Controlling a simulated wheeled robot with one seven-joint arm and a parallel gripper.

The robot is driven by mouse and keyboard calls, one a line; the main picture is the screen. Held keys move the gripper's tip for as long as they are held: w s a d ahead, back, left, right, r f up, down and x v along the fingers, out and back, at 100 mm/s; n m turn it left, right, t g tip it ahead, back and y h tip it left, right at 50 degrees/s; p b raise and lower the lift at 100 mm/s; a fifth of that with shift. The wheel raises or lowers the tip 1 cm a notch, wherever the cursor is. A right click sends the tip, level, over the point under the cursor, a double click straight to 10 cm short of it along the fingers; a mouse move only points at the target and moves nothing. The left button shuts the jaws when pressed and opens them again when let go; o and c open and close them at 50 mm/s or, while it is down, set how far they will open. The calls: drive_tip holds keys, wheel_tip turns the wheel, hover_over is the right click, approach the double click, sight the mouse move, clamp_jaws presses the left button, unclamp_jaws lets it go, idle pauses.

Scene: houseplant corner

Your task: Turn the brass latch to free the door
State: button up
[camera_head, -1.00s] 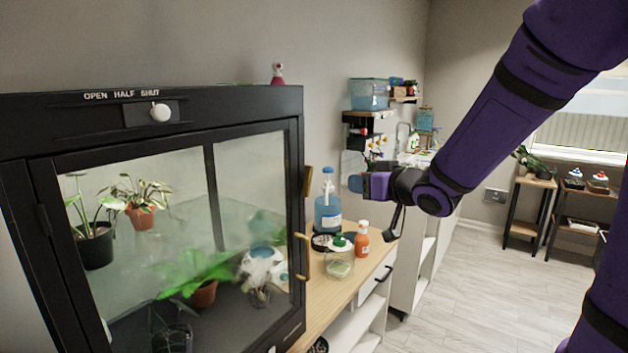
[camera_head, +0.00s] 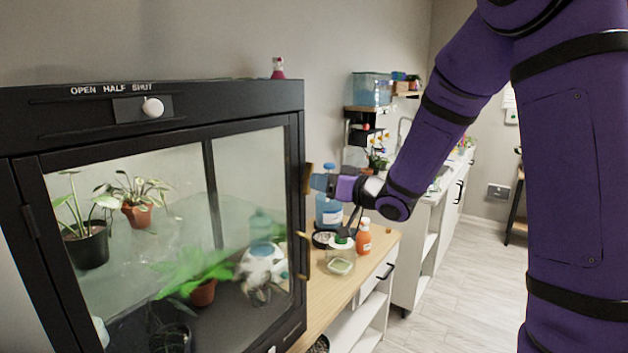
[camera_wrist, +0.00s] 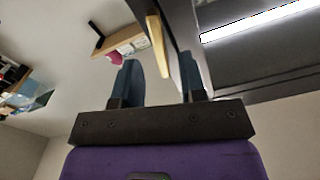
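The glass-fronted black cabinet (camera_head: 150,127) has a framed door with its glass front on the left. A brass latch (camera_head: 308,178) stands upright at the upper right edge of the door frame; it also shows in the wrist view (camera_wrist: 157,45). A brass handle (camera_head: 303,257) sits lower on the same edge. The door looks closed. My gripper (camera_head: 318,182) is at the latch from the right. In the wrist view my gripper (camera_wrist: 160,82) has its blue fingers apart, with the latch's bar in line with the gap between them. I cannot tell whether they touch it.
A wooden counter (camera_head: 318,291) below holds a blue bottle (camera_head: 328,211), an orange bottle (camera_head: 363,238) and a green-lidded jar (camera_head: 341,258), all under my gripper. A white knob (camera_head: 153,107) is on the cabinet's top panel. Potted plants are behind the glass.

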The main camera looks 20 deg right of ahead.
sight(308, 178)
drive_tip(key=shift+x, duration=1.45)
clamp_jaws()
drive_tip(key=shift+n, duration=1.5)
unclamp_jaws()
